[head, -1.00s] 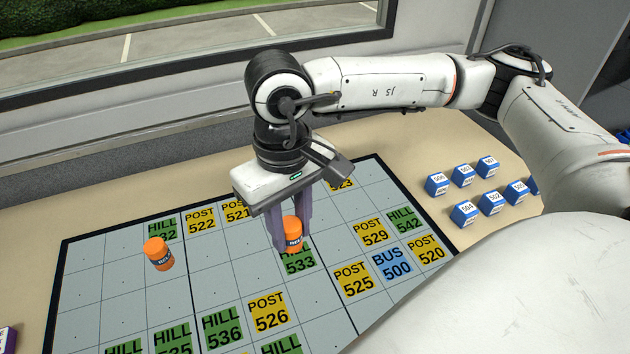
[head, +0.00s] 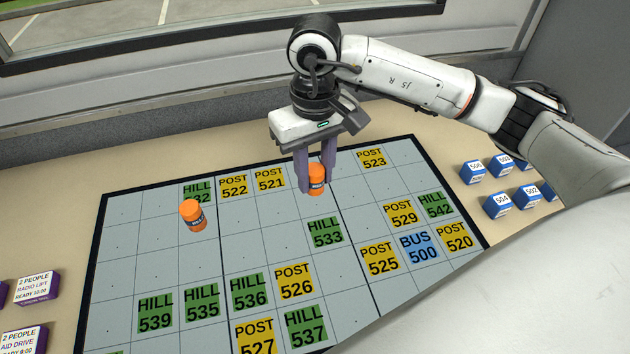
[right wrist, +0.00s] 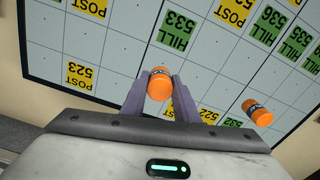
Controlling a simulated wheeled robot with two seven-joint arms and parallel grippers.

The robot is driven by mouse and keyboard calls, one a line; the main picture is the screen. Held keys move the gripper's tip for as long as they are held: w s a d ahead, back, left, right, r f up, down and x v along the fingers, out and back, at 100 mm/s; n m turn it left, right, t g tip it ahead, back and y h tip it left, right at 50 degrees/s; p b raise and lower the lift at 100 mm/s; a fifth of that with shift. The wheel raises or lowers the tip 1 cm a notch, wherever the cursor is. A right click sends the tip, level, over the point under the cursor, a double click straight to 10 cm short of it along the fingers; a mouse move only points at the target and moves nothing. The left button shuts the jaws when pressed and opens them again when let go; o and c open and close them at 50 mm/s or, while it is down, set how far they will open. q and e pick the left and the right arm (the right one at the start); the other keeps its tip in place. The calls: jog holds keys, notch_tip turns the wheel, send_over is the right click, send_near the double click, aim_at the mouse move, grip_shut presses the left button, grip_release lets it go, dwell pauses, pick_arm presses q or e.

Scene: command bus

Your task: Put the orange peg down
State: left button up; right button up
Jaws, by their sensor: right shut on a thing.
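An orange peg (head: 317,178) with a dark label band is between the fingers of my right gripper (head: 316,174), which is shut on it. It also shows in the right wrist view (right wrist: 160,86) between the purple fingertips. Below it is the grid board (head: 270,212), near an empty cell above the green HILL 533 tile (head: 325,232). I cannot tell whether the peg touches the board. A second orange peg (head: 193,215) stands upright on the board to the left, just below HILL 532. My left gripper is not in view.
Yellow POST tiles such as POST 523 (head: 371,159) and POST 526 (head: 294,281), green HILL tiles and a blue BUS 500 tile (head: 419,246) lie on the board. Blue blocks (head: 497,205) stand on the table at right, purple blocks (head: 36,289) at left. Several cells are bare.

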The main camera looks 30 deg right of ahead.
aim_at(315, 184)
notch_tip(315, 184, down, 3)
jog(key=shift+r, duration=0.2)
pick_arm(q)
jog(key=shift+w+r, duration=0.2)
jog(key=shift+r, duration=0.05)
pick_arm(e)
jog(key=shift+f, duration=0.15)
jog(key=shift+f, duration=0.15)
jog(key=o, duration=1.1)
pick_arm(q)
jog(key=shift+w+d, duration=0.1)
pick_arm(e)
jog(key=shift+o, duration=0.3)
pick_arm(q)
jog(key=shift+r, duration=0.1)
